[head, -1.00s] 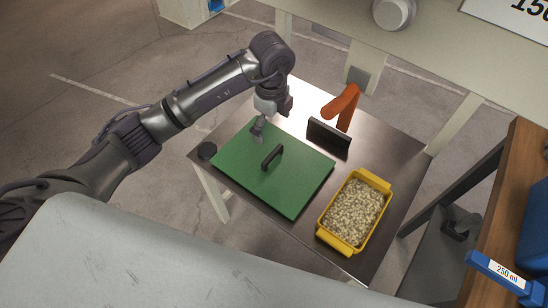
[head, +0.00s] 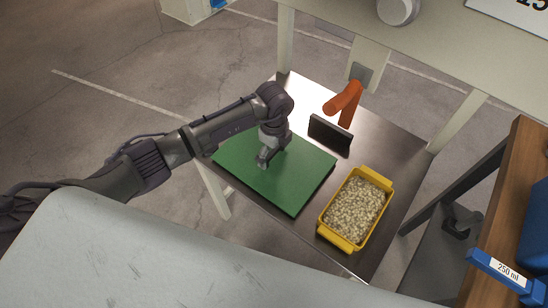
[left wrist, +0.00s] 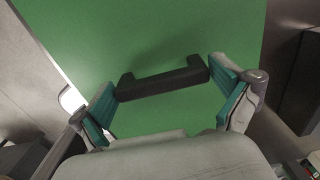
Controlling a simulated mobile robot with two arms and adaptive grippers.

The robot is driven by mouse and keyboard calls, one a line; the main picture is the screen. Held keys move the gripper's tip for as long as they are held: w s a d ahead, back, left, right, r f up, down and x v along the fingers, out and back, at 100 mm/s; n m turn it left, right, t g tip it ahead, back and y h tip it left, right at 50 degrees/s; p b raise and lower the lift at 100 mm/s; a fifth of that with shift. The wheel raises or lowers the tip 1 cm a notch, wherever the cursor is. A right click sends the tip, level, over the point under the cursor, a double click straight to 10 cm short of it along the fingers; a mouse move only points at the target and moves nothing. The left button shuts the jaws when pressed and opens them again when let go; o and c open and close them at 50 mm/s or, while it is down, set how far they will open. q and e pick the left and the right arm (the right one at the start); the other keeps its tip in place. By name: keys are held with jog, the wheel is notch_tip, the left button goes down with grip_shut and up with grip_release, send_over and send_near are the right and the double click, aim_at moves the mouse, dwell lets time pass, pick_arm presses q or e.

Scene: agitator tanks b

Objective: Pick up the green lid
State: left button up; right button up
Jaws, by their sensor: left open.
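The green lid (head: 295,183) is a flat rectangular plate lying on the small dark table. It fills most of the left wrist view (left wrist: 150,40). Its black bar handle (left wrist: 163,83) shows in the left wrist view between my open left fingers, with one finger near each end of the bar. In the head view my left gripper (head: 263,163) is over the lid and hides the handle. My left gripper (left wrist: 168,100) is open and holds nothing. My right gripper is not in view.
A yellow bin (head: 340,241) of pale pellets stands right of the lid. A dark upright plate (head: 330,136) and an orange lever (head: 344,103) are behind it. A wooden shelf (head: 510,200) with a blue container is at the right. A pale surface (head: 150,250) fills the front.

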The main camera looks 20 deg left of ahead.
pick_arm(q)
jog(key=c, duration=0.8)
jog(key=shift+r, duration=0.1)
notch_tip(320, 180, up, 10)
jog(key=shift+f, duration=0.1)
